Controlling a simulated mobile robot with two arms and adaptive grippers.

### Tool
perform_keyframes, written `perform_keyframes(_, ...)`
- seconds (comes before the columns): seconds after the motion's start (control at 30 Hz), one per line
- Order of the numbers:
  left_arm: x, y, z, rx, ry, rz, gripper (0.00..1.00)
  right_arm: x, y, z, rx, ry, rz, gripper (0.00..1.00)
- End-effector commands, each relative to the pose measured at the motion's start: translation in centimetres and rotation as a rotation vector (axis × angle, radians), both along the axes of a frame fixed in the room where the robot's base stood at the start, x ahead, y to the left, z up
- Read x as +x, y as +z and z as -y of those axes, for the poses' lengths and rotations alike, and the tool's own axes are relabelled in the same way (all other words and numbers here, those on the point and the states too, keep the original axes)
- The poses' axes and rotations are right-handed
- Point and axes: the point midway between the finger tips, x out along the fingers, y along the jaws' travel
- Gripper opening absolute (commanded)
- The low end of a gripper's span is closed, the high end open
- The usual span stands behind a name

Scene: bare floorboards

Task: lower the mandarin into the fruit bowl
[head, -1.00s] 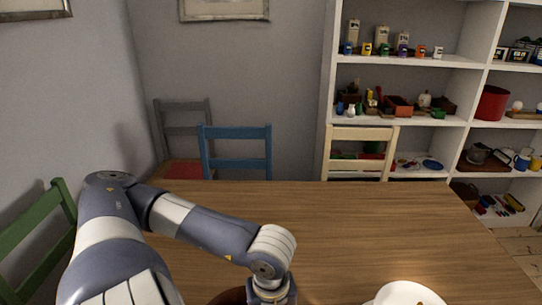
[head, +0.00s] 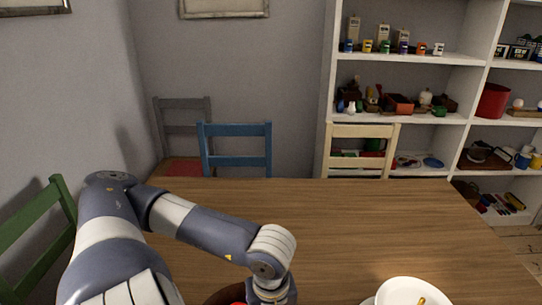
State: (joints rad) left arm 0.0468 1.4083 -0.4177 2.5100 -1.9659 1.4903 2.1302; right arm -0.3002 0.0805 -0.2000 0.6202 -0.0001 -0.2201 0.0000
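A dark brown bowl (head: 223,296), probably the fruit bowl, is cut off by the bottom edge of the head view. A bit of something red (head: 238,303) shows inside it. My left arm comes in from the left and its wrist points down over the right side of this bowl. The fingers of my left gripper are below the picture edge, so their state is hidden. I cannot see the mandarin. My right gripper is out of view.
A white bowl (head: 398,290) with something yellow (head: 421,301) in it stands on the wooden table (head: 350,225), right of my wrist. The middle and back of the table are clear. Blue (head: 236,160), cream (head: 361,131) and green (head: 30,230) chairs surround it; shelves stand behind.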

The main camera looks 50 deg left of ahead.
Motion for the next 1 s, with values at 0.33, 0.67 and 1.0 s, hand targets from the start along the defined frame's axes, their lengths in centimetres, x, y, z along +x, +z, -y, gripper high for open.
perform_keyframes(0.33, 0.0, -0.6, 0.0, 0.0, 0.0, 0.0, 0.23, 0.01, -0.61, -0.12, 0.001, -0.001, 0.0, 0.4)
perform_keyframes(0.67, 0.01, -0.89, 0.0, 0.0, 0.0, 0.0, 0.23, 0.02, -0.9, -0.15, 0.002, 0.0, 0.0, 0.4)
perform_keyframes(1.0, 0.0, -0.9, 0.0, 0.0, 0.0, 0.0, 0.71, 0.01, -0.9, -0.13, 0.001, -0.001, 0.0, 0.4)
